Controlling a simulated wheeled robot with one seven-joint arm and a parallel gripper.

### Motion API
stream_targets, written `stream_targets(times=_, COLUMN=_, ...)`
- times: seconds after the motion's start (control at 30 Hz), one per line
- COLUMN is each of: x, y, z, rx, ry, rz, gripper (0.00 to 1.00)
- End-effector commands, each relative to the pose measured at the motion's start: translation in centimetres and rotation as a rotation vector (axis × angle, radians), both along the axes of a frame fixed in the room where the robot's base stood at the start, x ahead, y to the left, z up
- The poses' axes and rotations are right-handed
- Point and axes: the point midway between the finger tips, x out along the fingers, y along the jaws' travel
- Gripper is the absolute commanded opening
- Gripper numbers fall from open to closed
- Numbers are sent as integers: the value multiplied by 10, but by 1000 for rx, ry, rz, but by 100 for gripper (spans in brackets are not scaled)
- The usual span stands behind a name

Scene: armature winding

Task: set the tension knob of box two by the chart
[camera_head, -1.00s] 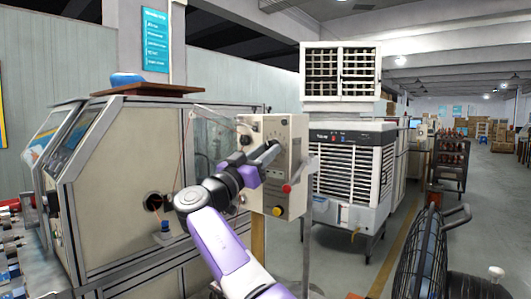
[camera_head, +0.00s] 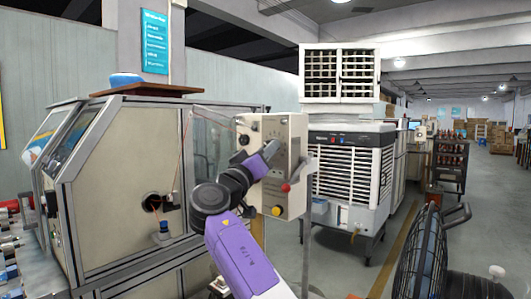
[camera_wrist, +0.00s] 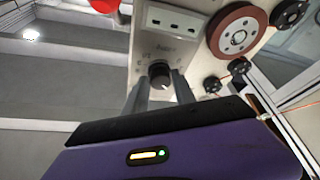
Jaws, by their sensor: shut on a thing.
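A beige control box (camera_head: 290,127) stands upright on a post beside the winding machine; I cannot read which number it bears. My gripper (camera_head: 272,150) is at its front face, and the knob is hidden there by my arm. In the wrist view a dark round knob (camera_wrist: 159,72) with a pale mark sits on the box panel (camera_wrist: 158,45), below a small label. My gripper (camera_wrist: 160,82) is shut on this knob, one finger on each side. The blue chart (camera_head: 154,41) hangs on the pillar; its text is too small to read.
The machine housing (camera_head: 115,190) fills the left. An air cooler (camera_head: 345,175) stands behind, a black fan (camera_head: 420,255) at right. A reddish wheel (camera_wrist: 238,33) sits beside the knob.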

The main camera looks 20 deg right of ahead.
Motion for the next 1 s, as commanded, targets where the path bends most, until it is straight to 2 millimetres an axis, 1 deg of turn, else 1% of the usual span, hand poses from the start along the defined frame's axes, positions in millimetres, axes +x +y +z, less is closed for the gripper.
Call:
stream_targets(times=0.2, x=-2, y=-1, z=4, rx=-111, ry=155, rz=2, gripper=0)
stream_targets(times=0.5, x=-3, y=-2, z=5, rx=-225, ry=312, rz=0, gripper=0)
stream_targets(times=0.7, x=-3, y=-2, z=4, rx=-266, ry=369, rz=0, gripper=0)
stream_targets(times=1.0, x=-3, y=-2, z=3, rx=-284, ry=392, rz=-1, gripper=0)
